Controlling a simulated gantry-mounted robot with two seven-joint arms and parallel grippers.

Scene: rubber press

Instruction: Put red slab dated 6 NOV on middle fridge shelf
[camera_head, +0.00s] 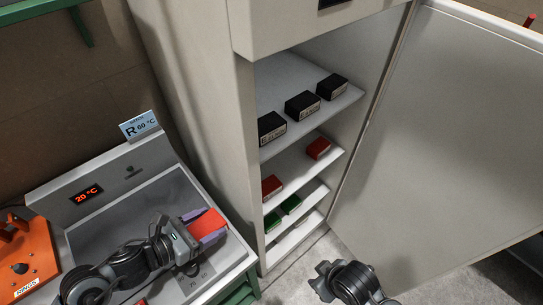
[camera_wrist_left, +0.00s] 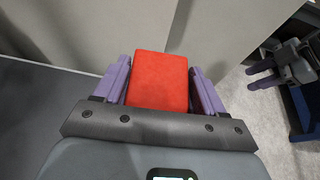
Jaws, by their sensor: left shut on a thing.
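My left gripper (camera_head: 205,228) is shut on a red slab (camera_head: 208,221), held over the front right of the grey bench unit, left of the open fridge. In the left wrist view the slab (camera_wrist_left: 158,80) sits between the two purple fingers; no date is readable on its visible face. The middle fridge shelf (camera_head: 296,168) holds a red slab (camera_head: 318,148) at the right and another (camera_head: 271,187) at the left front, with bare shelf between them. My right gripper (camera_head: 325,277) is low in front of the fridge; its purple fingers look apart and empty in the left wrist view (camera_wrist_left: 262,75).
The upper shelf (camera_head: 290,85) carries three black blocks (camera_head: 302,104). Green slabs (camera_head: 291,204) lie on a lower shelf. The fridge door (camera_head: 450,130) stands open at the right. The bench unit's display (camera_head: 86,194) reads 20 °C. An orange box (camera_head: 30,262) stands at the left.

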